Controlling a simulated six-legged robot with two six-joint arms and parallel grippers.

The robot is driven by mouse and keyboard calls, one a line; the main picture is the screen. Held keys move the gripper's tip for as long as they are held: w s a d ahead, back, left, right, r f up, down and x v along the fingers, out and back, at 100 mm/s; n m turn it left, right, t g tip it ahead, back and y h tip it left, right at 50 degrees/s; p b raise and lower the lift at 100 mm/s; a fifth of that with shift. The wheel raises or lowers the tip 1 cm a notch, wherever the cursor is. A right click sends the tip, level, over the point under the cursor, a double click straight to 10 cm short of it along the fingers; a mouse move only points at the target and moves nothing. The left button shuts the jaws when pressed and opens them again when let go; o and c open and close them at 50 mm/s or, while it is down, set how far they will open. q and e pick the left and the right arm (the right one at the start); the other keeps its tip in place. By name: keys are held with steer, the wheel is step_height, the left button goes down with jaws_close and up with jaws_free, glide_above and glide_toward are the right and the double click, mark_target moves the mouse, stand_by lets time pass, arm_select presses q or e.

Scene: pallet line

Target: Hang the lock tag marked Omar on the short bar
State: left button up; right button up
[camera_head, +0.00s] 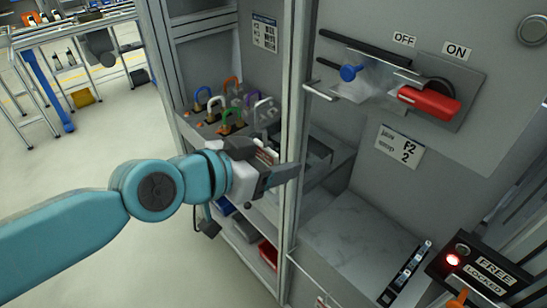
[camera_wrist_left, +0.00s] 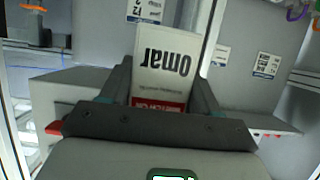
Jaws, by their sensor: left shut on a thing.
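My left gripper (camera_head: 284,176) is shut on the lock tag, in front of the cabinet's upright post. In the left wrist view the white tag (camera_wrist_left: 166,75) stands between the two fingers, with "Omar" upside down and a red band low on it. Two dark bars show at the switch panel: a long one (camera_head: 362,46) and a shorter one (camera_head: 328,64) below it, up and right of the gripper. The tag is apart from both. My right gripper is out of view.
Several padlocks with coloured shackles (camera_head: 232,87) stand on a shelf behind my gripper. A red switch handle (camera_head: 430,103) and blue knob (camera_head: 349,72) are on the panel. The FREE/LOCKED box (camera_head: 478,266) has a red lamp lit. A grey ledge (camera_head: 355,240) lies below, mostly clear.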

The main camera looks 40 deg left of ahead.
mark_target(263, 148)
arm_select(q)
steer(key=w+f+p, duration=0.1)
steer(key=w, duration=1)
steer(key=shift+d+f, duration=0.25)
steer(key=shift+d, duration=0.2)
stand_by(0.4)
steer(key=o, duration=1.2)
steer(key=shift+o, duration=0.2)
steer(key=p+v, duration=0.1)
steer(key=v, duration=1.5)
steer(key=shift+s+r, duration=0.2)
steer(key=shift+w, duration=0.1)
